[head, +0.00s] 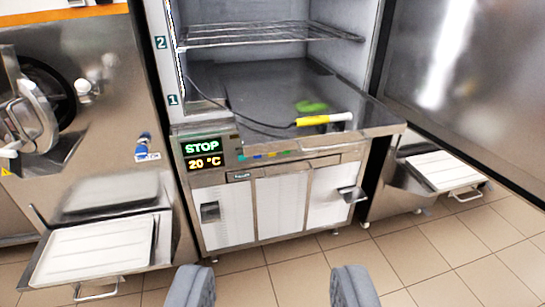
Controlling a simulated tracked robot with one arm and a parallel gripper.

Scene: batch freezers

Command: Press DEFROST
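A batch freezer stands ahead with its compartment open. Its control panel (260,153) runs along the front edge below the compartment. At the panel's left a display (203,153) shows STOP in green and 20 °C in yellow. Right of the display is a row of small coloured marks (265,155), blue, yellow and green among them. They are too small to read, and I cannot tell which one is DEFROST. My gripper (271,287) is open and empty at the bottom of the view, with its two grey fingers wide apart, below and in front of the panel.
A yellow and white probe (323,119) with a black cable lies on the compartment floor. A wire shelf (270,34) is above it. An open door (470,70) fills the right. A machine with a tray (95,250) stands left. Tiled floor (300,265) in front is clear.

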